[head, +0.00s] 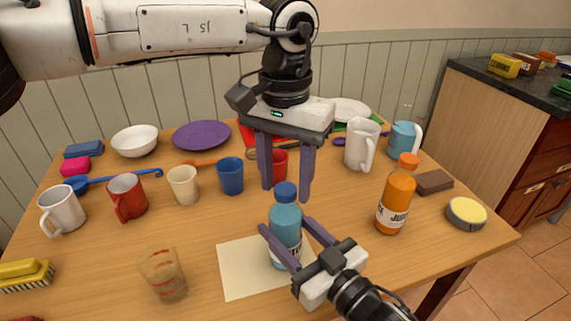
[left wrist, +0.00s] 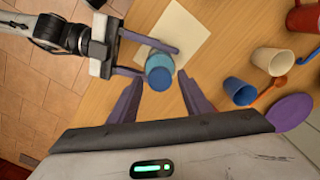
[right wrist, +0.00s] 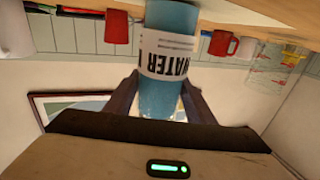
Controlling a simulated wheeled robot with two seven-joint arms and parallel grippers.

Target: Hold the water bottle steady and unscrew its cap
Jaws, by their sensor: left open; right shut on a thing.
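The blue water bottle (head: 286,231) stands upright on a cream paper sheet (head: 237,273), with its dark blue cap (head: 286,193) on top. My right gripper (head: 283,228) is shut on the bottle's body from the front right. The right wrist view shows the bottle (right wrist: 168,55) between its fingers, with a white label. My left gripper (head: 287,195) points down above and just behind the cap, open and empty. In the left wrist view the bottle cap (left wrist: 159,78) lies beyond the open left fingertips (left wrist: 162,87), apart from them.
An orange juice bottle (head: 396,198) stands to the right. A clear glass (head: 163,275) is at front left. A blue cup (head: 230,176), a cream cup (head: 184,185) and a red mug (head: 127,197) stand at left.

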